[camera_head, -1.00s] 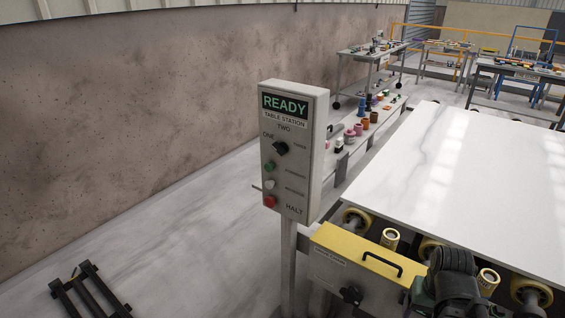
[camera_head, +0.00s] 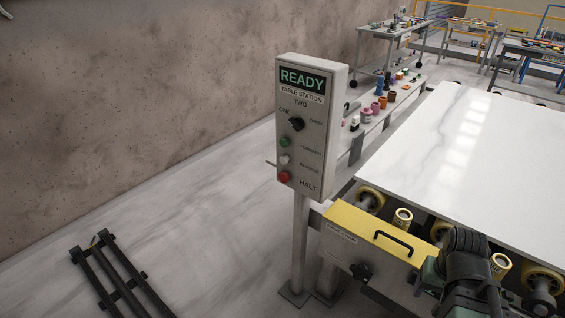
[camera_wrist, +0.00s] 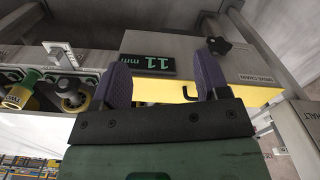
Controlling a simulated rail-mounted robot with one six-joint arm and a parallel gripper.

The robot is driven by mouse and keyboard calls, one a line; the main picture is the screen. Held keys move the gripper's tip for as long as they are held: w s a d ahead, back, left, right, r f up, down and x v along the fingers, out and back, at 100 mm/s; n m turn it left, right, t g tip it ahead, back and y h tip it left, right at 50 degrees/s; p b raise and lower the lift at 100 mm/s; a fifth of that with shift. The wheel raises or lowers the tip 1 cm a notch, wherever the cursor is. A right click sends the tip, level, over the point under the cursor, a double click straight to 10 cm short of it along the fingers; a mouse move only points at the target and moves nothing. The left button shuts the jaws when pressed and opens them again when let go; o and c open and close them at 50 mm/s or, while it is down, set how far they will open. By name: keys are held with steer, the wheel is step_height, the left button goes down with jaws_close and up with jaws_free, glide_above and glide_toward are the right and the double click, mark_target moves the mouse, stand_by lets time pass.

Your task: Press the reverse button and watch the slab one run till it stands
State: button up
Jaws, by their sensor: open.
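The grey control box (camera_head: 312,125) stands on a post left of the roller table, its screen reading READY. Under a black selector knob (camera_head: 296,124) it carries a green button (camera_head: 284,142), the white reverse button (camera_head: 284,160) and a red halt button (camera_head: 283,177). The white slab (camera_head: 470,150) lies flat on the rollers. My gripper (camera_wrist: 162,80) is open and empty in the wrist view, its two purple fingers apart. The fingers cannot be made out in the head view.
A yellow chain cover (camera_head: 380,235) with a black handle sits at the table's near end, beside yellow rollers (camera_head: 402,218). A low black frame (camera_head: 118,275) lies on the floor at left. A shelf with coloured pots (camera_head: 376,108) runs behind the box.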

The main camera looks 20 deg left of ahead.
jaws_close()
stand_by(1.4)
